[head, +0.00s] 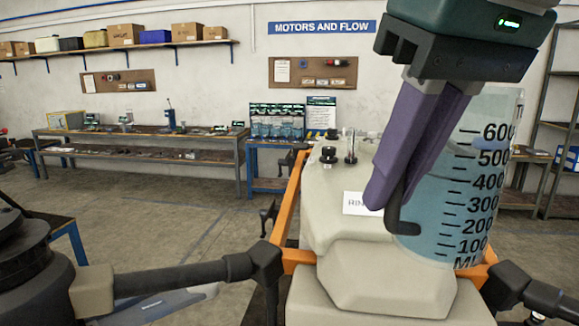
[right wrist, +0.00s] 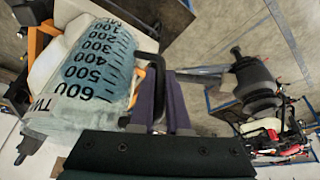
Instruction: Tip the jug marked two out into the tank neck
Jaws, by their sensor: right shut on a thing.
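The clear measuring jug (head: 455,190), with black marks up to 600, holds bluish liquid and is close to upright in the head view. In the right wrist view the jug (right wrist: 90,75) shows the letters "TW" near its rim. My right gripper (head: 385,195) has its purple fingers shut on the jug's dark handle (head: 402,226); the fingers also show in the right wrist view (right wrist: 160,108). The pale tank (head: 345,235) is behind and left of the jug. Black fittings (head: 328,154) stand on its top; I cannot tell an open neck. My left gripper is out of view.
An orange frame (head: 288,200) surrounds the tank. Dark drone arms (head: 185,278) reach out on both sides, with a motor (head: 30,265) at left. A white label (head: 360,204) sits on the tank. Benches (head: 145,140) line the far wall, with open floor between.

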